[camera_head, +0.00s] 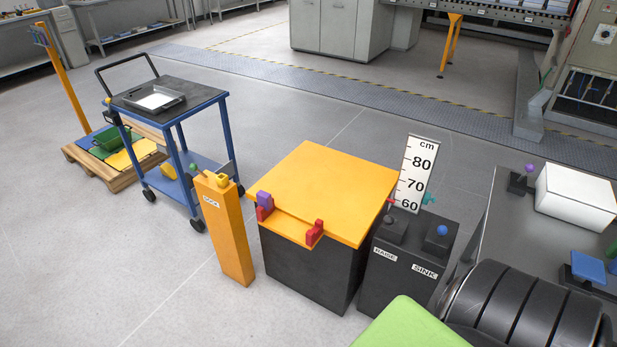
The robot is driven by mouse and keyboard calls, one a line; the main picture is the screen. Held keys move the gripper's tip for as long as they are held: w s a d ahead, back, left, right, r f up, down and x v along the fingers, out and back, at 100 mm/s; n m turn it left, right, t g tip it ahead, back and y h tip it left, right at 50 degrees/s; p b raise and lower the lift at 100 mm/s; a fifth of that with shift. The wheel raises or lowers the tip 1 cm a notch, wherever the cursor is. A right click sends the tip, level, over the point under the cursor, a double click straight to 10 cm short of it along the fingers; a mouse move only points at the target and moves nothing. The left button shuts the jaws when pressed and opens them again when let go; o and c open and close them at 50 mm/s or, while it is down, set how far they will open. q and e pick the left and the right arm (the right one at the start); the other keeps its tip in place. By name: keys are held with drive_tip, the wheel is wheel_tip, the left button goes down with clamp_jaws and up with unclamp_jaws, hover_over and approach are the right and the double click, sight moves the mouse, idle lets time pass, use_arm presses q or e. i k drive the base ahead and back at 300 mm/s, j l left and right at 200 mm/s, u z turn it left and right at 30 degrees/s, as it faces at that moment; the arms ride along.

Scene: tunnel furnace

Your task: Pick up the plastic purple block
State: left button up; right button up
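A small purple block (264,198) sits at the left front corner of the orange top (325,190) of a black box-shaped stand (300,268). It is at a red bracket (262,213) on the top's edge; I cannot tell whether it rests in the bracket or behind it. A second red bracket (315,233) stands farther right on the same edge, with nothing on it. Neither of my grippers shows in the head view.
An orange post (224,230) stands close left of the stand. A black control box (400,265) with levers and a height scale (415,172) is close on the right. A blue cart (190,165) stands back left. The floor at front left is clear.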

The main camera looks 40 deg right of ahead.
sight(264, 199)
drive_tip(key=z, duration=1)
